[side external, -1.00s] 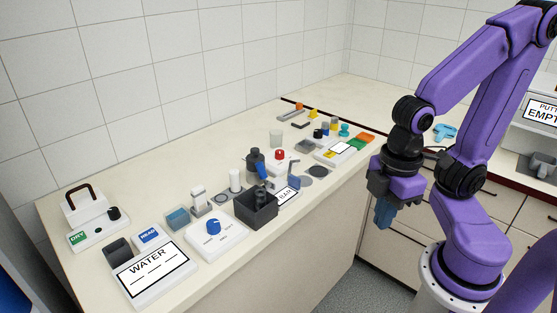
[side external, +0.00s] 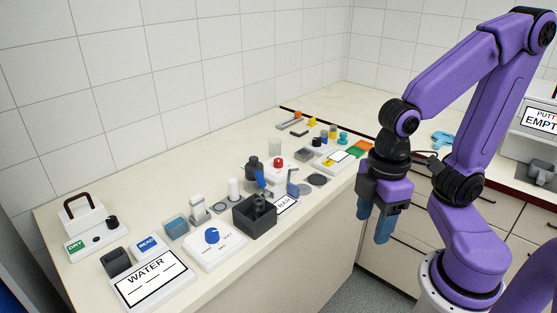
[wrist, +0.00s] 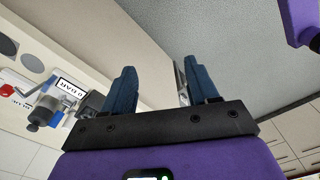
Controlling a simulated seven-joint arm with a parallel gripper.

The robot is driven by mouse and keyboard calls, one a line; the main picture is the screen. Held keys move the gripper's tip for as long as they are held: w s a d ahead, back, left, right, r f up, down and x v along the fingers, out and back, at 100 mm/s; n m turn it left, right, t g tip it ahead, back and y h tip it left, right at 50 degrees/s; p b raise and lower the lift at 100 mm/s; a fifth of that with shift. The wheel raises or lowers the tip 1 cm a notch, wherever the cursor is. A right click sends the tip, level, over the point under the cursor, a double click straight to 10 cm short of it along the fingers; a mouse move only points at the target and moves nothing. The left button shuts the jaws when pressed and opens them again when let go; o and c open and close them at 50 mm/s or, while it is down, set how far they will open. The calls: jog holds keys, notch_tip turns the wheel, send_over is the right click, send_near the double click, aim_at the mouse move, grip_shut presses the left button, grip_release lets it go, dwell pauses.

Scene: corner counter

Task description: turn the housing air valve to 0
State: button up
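My gripper (side external: 373,225) hangs in front of the counter's right part, clear of everything, with its blue fingers pointing down. In the wrist view my gripper (wrist: 157,75) has its two fingers apart with nothing between them. A label reading "0 BAR" (wrist: 69,88) lies on the counter; this label (side external: 285,206) is partly hidden in the side view. Beside it stand a dark bottle-like part with a blue lever (side external: 259,178) and an upright grey-blue piece (side external: 292,184). A white panel carries a blue dial (side external: 212,236). I cannot tell which one is the housing air valve.
A dark open box (side external: 255,221) stands between the dial panel and the label. A white base with a red knob (side external: 279,162) is behind. A WATER sign (side external: 152,280) and a handled DRY unit (side external: 92,230) are at left. Open floor lies below my gripper.

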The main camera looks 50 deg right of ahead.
jog(key=w+a+r+m, duration=0.2)
jog(key=w+m, duration=0.1)
jog(key=w, duration=0.3)
jog(key=w+a+r+m, duration=0.1)
jog(key=w+r+m, duration=0.15)
jog(key=w, duration=0.45)
jog(key=m, duration=1.7)
send_over(279, 160)
jog(key=shift+n, duration=0.35)
notch_tip(279, 160, down, 16)
jog(key=shift+w+f, duration=0.15)
jog(key=shift+f, duration=0.05)
jog(key=c, duration=1.1)
